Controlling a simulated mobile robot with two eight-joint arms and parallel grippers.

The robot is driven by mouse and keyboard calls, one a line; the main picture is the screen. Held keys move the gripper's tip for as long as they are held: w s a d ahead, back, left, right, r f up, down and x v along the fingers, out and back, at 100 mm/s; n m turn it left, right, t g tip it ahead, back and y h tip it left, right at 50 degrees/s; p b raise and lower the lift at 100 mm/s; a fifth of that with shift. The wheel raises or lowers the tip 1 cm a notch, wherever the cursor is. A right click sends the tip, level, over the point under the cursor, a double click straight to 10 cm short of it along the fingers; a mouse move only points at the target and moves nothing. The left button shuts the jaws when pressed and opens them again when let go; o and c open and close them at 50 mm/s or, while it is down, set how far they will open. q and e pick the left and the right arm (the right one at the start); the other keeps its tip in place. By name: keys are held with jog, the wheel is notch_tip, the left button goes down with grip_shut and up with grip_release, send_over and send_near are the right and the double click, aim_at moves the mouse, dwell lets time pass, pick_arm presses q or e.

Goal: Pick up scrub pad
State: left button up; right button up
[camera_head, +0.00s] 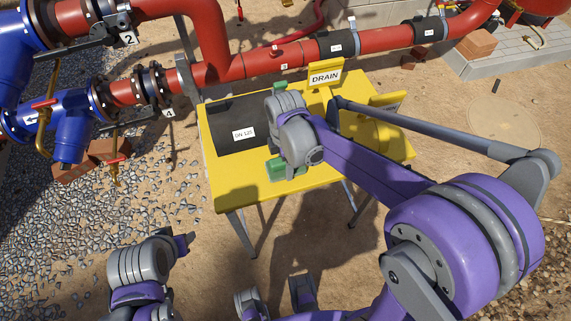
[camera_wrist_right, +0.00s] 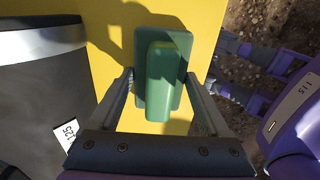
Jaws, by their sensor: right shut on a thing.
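The green scrub pad (camera_wrist_right: 141,47), a flat block with a raised grip on top, is over the yellow table (camera_wrist_right: 105,50) in the right wrist view. In the head view, green parts of the scrub pad (camera_head: 276,169) show below my right wrist, near the table's front edge. My right gripper (camera_wrist_right: 160,82) is shut on the scrub pad, one finger on each side. I cannot tell whether the pad touches the table. My left gripper (camera_head: 186,243) is low at the left, in front of the table and away from the pad; its fingers are not clear.
A dark sleeve labelled DN 125 (camera_head: 225,112) lies left of the pad on the table. Red pipes (camera_head: 290,56) run behind, and blue valves (camera_head: 75,125) stand at the left. Gravel lies at the left.

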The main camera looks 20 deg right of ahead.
jog(key=shift+c, duration=1.4)
notch_tip(320, 180, up, 10)
jog(key=shift+p, duration=0.45)
